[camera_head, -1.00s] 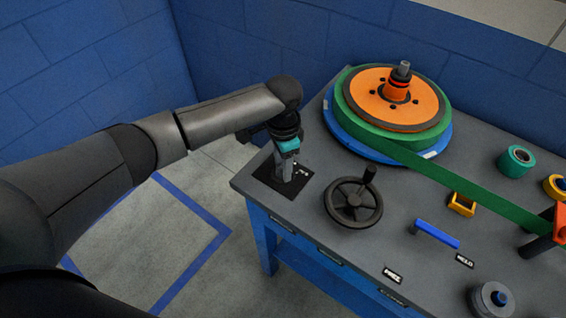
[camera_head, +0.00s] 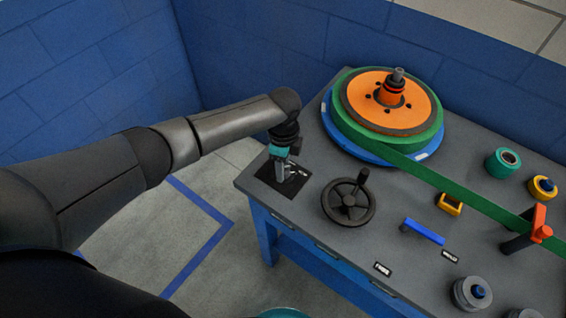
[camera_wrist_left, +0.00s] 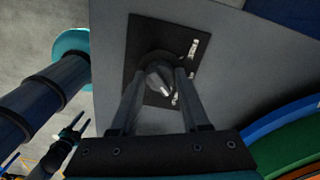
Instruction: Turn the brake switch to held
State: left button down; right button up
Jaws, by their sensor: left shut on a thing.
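The switch knob (camera_wrist_left: 160,78), grey with a pale pointer mark, sits on a square black plate (camera_head: 268,181) at the table's near left corner. I take it for the brake switch. My left gripper (camera_head: 282,172) points down over the plate. Its fingers (camera_wrist_left: 155,80) are shut on the knob, one on each side. In the head view the fingers hide most of the knob. A small dark pronged shape at the lower left of the wrist view may be my right gripper (camera_wrist_left: 74,131).
A black handwheel (camera_head: 348,203) stands just right of the plate. Behind it is an orange and green reel (camera_head: 392,100) with a green strip running right. A blue handle (camera_head: 424,232), a yellow block (camera_head: 450,204) and rollers are farther right. Blue walls stand behind.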

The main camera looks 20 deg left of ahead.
pick_arm(q)
jog(key=shift+d+m, duration=0.1)
jog(key=shift+m, duration=0.4)
jog(key=shift+c, duration=1.9)
grip_release()
jog(key=shift+r, duration=0.1)
notch_tip(320, 180, up, 15)
jog(key=p, duration=0.2)
jog(key=shift+p, duration=0.4)
